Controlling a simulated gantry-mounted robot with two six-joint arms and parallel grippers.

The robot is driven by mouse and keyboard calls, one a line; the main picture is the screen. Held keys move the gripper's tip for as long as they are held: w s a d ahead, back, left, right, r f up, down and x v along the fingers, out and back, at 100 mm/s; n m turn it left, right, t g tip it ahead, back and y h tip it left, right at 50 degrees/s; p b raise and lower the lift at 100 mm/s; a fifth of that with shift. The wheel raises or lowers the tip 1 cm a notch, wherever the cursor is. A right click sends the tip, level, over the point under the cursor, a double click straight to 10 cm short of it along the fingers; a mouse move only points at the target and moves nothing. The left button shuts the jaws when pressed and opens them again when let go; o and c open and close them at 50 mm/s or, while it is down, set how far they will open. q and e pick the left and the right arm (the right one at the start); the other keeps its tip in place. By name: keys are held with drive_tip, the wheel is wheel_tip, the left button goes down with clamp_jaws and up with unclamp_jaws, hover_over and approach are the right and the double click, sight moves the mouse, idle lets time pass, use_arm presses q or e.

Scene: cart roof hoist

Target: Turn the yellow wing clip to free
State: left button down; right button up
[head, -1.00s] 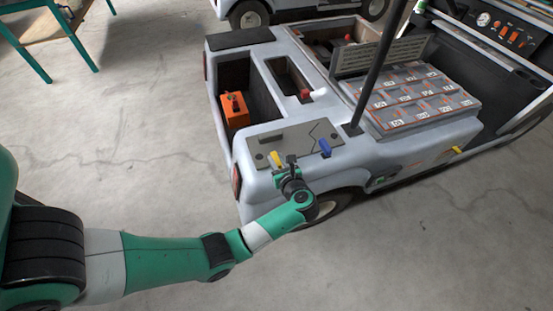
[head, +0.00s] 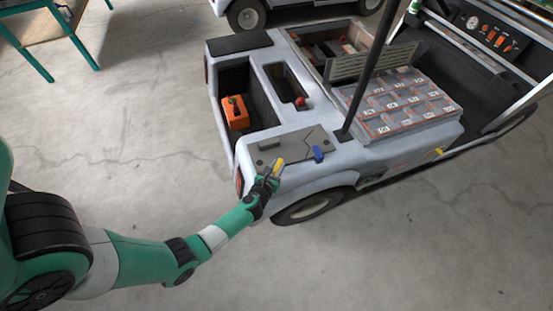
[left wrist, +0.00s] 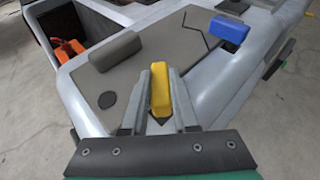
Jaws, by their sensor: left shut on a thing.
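The yellow wing clip (head: 279,165) sits at the near edge of the grey plate (head: 297,150) on the cart's rear corner. It also shows in the left wrist view (left wrist: 160,90), upright between the two fingers. My left gripper (head: 271,176) is shut on the yellow wing clip, with a finger (left wrist: 137,103) on each side of it. The blue wing clip (head: 318,153) is on the same plate, to the right and apart from my gripper. The clip's base is partly hidden by the fingers. My right gripper is not in view.
A dark grey block (left wrist: 115,50) and a black disc (left wrist: 107,99) are on the plate. An orange box (head: 236,112) sits in the open bay behind it. A dark upright post (head: 362,80) stands right of the plate. The floor in front is clear.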

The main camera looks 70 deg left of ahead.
use_arm(q)
drive_tip(key=m+t+h+p, duration=0.2)
drive_tip(key=p, duration=0.1)
drive_tip(key=shift+r+m+h, duration=0.25)
drive_tip(key=shift+m+h, duration=0.15)
drive_tip(key=shift+w+f+m+t+h+p, duration=0.15)
drive_tip(key=shift+m+t+h+p, duration=0.35)
drive_tip(key=shift+m+h+p, duration=0.3)
drive_tip(key=shift+d+m+h, duration=0.1)
drive_tip(key=shift+m+h, duration=0.4)
drive_tip(key=shift+m, duration=0.1)
drive_tip(key=shift+d+f+m+t+h, duration=0.15)
drive_tip(key=shift+m+t+h, duration=0.25)
drive_tip(key=shift+m+h, duration=0.4)
drive_tip(key=shift+d+m+h+b, duration=0.1)
drive_tip(key=shift+m+h+b, duration=0.7)
drive_tip(key=shift+h, duration=0.4)
drive_tip(key=shift+d+m+h, duration=0.1)
drive_tip(key=shift+m+h, duration=0.3)
drive_tip(key=shift+h, duration=0.1)
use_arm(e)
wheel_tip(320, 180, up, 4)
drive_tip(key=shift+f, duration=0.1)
